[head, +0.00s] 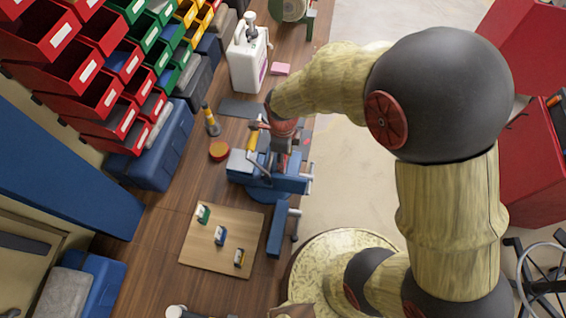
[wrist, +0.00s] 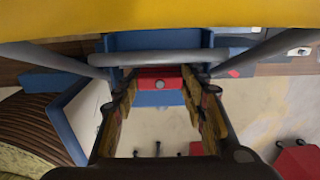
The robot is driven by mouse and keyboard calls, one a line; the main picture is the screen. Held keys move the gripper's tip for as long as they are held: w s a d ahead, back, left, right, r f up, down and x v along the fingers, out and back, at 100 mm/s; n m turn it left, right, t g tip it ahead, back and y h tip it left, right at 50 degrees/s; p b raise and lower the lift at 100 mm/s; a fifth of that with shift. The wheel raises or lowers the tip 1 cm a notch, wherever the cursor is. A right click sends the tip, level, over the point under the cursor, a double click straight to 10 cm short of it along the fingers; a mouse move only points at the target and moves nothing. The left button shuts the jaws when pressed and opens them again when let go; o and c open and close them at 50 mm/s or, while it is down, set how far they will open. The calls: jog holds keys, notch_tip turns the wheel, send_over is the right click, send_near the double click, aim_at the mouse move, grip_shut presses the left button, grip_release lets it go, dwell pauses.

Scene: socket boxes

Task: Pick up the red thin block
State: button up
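A white pump bottle (head: 248,55) stands behind the vise. A dark flat plate (head: 242,107), a yellow-grey tool (head: 211,120) and an orange-topped round tin (head: 219,150) lie left of it. A wooden board (head: 197,249) holds small blocks. Coloured bins (head: 98,80) line the left.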

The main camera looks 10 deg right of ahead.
jog(key=c, duration=0.5)
jog(key=shift+r, duration=0.1)
